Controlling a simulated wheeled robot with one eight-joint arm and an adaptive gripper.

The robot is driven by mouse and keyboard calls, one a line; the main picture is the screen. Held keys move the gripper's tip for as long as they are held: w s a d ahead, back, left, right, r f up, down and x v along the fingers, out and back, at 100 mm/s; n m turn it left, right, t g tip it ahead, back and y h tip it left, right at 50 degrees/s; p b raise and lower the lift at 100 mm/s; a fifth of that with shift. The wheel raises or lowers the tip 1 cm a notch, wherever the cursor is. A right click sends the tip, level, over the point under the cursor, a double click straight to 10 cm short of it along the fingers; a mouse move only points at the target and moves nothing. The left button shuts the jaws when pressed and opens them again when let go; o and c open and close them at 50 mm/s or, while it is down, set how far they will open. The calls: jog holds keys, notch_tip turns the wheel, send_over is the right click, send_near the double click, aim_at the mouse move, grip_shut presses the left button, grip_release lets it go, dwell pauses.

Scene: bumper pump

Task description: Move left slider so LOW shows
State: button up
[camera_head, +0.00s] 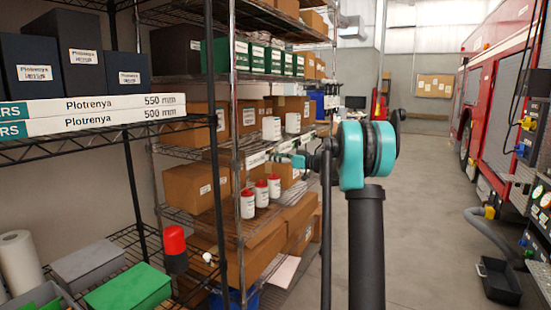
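My arm rises in the middle of the view as a black tube with a teal and black joint. Small black and teal arm parts extend left of the joint, in front of the shelving. I cannot make out any gripper fingers. At the right edge, equipment with small coloured parts (541,200) shows beside the red truck, cut off by the picture edge. I cannot pick out the left slider or a LOW marking there.
The red truck (487,105) stands along the right. A grey hose (490,232) and a black tray (498,281) lie on the floor near it. Wire shelving (240,140) with boxes and white bottles fills the left. The grey floor (430,215) between is largely clear.

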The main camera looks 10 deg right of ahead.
jog(key=shift+d, duration=0.2)
jog(key=v, duration=1.1)
jog(key=shift+s+d, duration=0.25)
jog(key=s+a+f+m+g+h, duration=0.3)
jog(key=s+a+f, duration=0.2)
jog(key=s+f, duration=0.5)
jog(key=s+a+f+m+g+h, duration=0.2)
jog(key=s+a+f+h, duration=0.35)
jog(key=s, duration=0.65)
jog(key=s+d+f+m+h, duration=0.3)
jog(key=s+f, duration=0.5)
jog(key=s, duration=0.3)
jog(key=s+d+f+m+g+h, duration=0.1)
jog(key=s+d+f+m+h, duration=0.1)
jog(key=s+f, duration=0.7)
jog(key=s+d+h, duration=0.1)
jog(key=s+d, duration=0.1)
jog(key=s, duration=0.1)
jog(key=shift+s+m, duration=0.2)
jog(key=shift+m, duration=0.2)
